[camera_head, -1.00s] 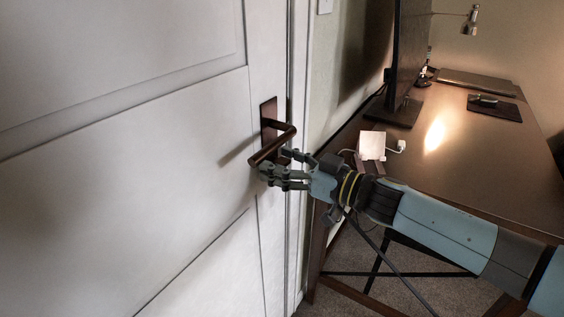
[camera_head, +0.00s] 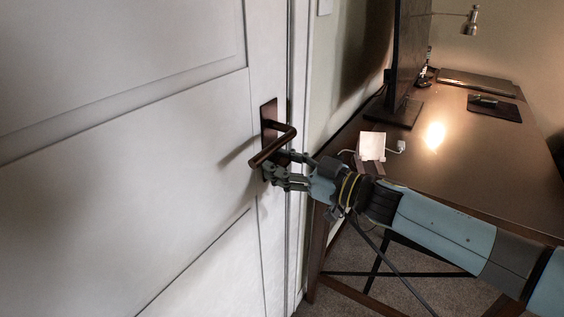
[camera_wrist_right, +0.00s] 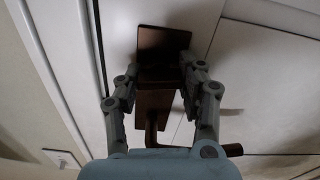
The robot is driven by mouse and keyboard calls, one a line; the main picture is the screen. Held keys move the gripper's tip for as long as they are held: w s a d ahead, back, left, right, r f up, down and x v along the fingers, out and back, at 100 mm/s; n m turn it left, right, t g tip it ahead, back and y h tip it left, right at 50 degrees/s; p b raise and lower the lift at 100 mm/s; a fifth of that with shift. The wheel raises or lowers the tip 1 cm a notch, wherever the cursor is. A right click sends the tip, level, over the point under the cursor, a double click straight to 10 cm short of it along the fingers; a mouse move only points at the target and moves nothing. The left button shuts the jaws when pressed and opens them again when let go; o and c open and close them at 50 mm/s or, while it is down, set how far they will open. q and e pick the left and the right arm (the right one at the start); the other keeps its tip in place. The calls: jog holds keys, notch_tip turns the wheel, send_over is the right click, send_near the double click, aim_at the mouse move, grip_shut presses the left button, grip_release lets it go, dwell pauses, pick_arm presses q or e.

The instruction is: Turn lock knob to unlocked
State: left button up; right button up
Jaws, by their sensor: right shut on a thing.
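A dark bronze lock plate (camera_head: 269,108) is fixed near the edge of the white door. A lever handle (camera_head: 272,147) stands out from it and points left. My right gripper (camera_head: 271,172) is at the plate's lower part, just below the lever. In the wrist view my right gripper (camera_wrist_right: 157,82) has its fingers on either side of the brown lock knob (camera_wrist_right: 155,98) and is shut on it. The plate (camera_wrist_right: 165,39) shows behind the knob, and the lever (camera_wrist_right: 233,150) shows lower down. In the head view my fingers hide most of the knob. My left gripper is out of view.
The white door (camera_head: 120,170) fills the left side, with its frame just right of the plate. A brown desk (camera_head: 455,150) stands at right with a monitor (camera_head: 408,60), a small white box (camera_head: 371,146) and a lamp (camera_head: 471,20). My right arm passes close by the desk's near edge.

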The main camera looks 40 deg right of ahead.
jog(key=n, duration=0.3)
jog(key=shift+n, duration=0.3)
jog(key=n, duration=0.3)
jog(key=shift+a+f+n, duration=0.1)
jog(key=shift+n, duration=0.2)
jog(key=n+b, duration=0.1)
jog(key=n, duration=0.3)
jog(key=shift+f+n, duration=0.1)
jog(key=shift+n, duration=0.2)
jog(key=shift+s+n+b, duration=0.1)
jog(key=shift+n+b, duration=0.7)
jog(key=shift+n, duration=1.1)
jog(key=o, duration=1.2)
jog(key=v, duration=1.2)
